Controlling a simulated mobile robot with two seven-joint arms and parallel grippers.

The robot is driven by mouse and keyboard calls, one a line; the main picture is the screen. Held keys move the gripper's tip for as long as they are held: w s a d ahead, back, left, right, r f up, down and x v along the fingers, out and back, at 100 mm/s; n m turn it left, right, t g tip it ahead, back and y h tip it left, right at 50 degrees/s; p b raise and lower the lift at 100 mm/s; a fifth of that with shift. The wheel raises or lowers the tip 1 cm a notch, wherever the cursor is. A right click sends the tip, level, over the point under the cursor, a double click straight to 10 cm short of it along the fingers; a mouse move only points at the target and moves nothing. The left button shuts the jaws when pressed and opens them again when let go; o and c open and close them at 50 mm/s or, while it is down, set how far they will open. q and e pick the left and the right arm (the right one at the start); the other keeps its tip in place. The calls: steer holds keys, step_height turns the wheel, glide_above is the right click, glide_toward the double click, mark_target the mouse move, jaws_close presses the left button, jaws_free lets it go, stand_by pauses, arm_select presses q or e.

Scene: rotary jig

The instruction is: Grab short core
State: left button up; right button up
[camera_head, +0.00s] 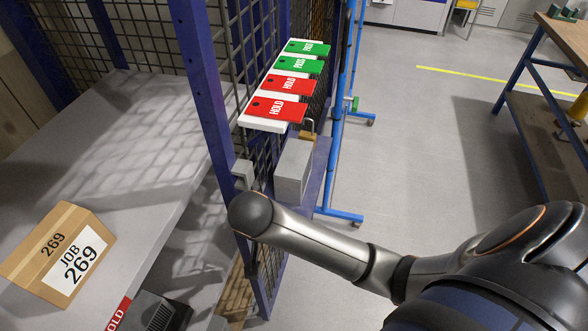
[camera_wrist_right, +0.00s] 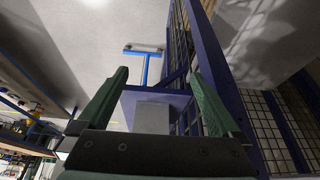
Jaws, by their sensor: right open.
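I see no short core that I can pick out in either view. My right gripper (camera_wrist_right: 157,74) shows in the right wrist view with its two green fingers spread wide apart and nothing held between them. In the head view my right arm reaches in from the lower right to the mesh cage, and its gripper is hidden there. A grey box (camera_wrist_right: 153,117) on a purple panel shows beyond and between the fingers. It also shows in the head view (camera_head: 293,171), close to my arm. My left gripper is in neither view.
A white board (camera_head: 259,123) with red HOLD and green PASS tags is on the cage (camera_head: 262,30). A carton (camera_head: 58,255) marked JOB 269 sits on the grey shelf (camera_head: 120,140) at left. A workbench (camera_head: 548,120) stands at far right. The floor between is open.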

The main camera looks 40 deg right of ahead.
mark_target(289, 189)
steer(key=w+d, duration=0.1)
steer(key=d, duration=0.1)
steer(key=w+d, duration=0.4)
steer(key=shift+w+d+r, duration=0.15)
steer(key=shift+d+r, duration=0.1)
steer(key=shift+d, duration=0.1)
steer(key=w+d, duration=0.1)
steer(key=w+d+f, duration=0.1)
steer(key=d, duration=0.1)
steer(key=shift+w+p, duration=0.25)
steer(key=shift+p, duration=0.15)
steer(key=shift+f, duration=0.1)
jaws_close()
steer(key=shift+w, duration=0.15)
